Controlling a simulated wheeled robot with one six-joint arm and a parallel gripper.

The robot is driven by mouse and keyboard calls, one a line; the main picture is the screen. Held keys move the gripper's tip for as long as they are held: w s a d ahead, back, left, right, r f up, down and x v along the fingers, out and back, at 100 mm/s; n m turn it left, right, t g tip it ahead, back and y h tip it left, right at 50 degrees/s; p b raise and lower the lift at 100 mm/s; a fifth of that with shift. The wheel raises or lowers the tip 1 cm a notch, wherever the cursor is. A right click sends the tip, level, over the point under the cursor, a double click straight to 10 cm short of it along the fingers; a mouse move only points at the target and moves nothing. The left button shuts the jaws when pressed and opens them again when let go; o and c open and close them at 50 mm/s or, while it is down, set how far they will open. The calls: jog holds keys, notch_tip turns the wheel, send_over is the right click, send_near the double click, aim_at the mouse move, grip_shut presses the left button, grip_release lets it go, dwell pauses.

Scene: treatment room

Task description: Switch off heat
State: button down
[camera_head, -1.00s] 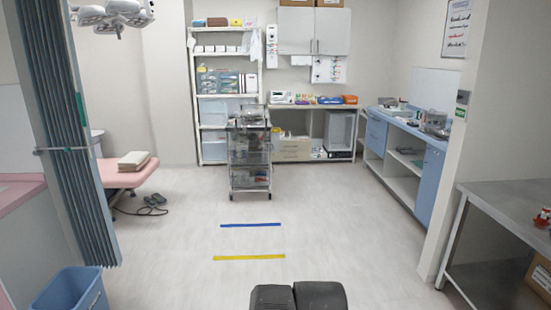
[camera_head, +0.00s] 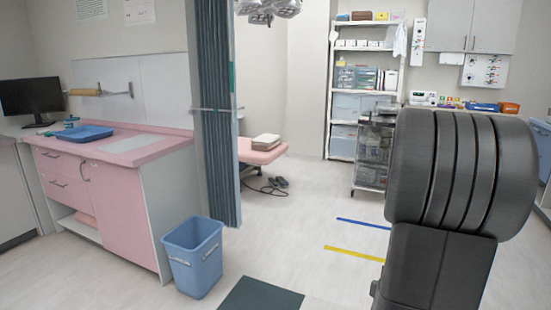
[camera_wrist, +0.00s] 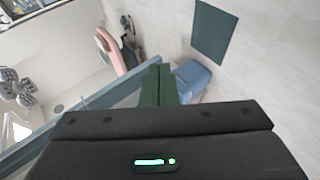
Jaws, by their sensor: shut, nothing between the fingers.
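I cannot make out a heater or a heat switch for certain in either current view. A white wall panel with small knobs or fittings (camera_head: 485,72) hangs below the grey wall cabinets at the back right, too small to read. My gripper (camera_wrist: 159,72) shows in the wrist view as two dark green fingers pressed together, with nothing between them. It points over the floor area near the blue bin. In the head view, the fingers are not visible; my dark arm link covers the right side and hides part of the back counter.
A wire trolley (camera_head: 371,155) is behind. Floor around the blue and yellow strips is clear.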

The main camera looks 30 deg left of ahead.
jog(key=s+a+f+n+g+y+b, duration=0.1)
jog(key=a+f+n+g+y+b, duration=0.1)
jog(key=a, duration=0.5)
jog(key=s+a+f+n+g+y+b, duration=0.1)
jog(key=a+f+n+y+b, duration=0.3)
jog(key=a+f+n+y, duration=0.2)
jog(key=a+n+y, duration=0.1)
jog(key=n, duration=0.1)
jog(key=shift+s+n+g+y+b, duration=0.35)
jog(key=shift+s+n+g+y, duration=0.05)
jog(key=shift+r, duration=0.1)
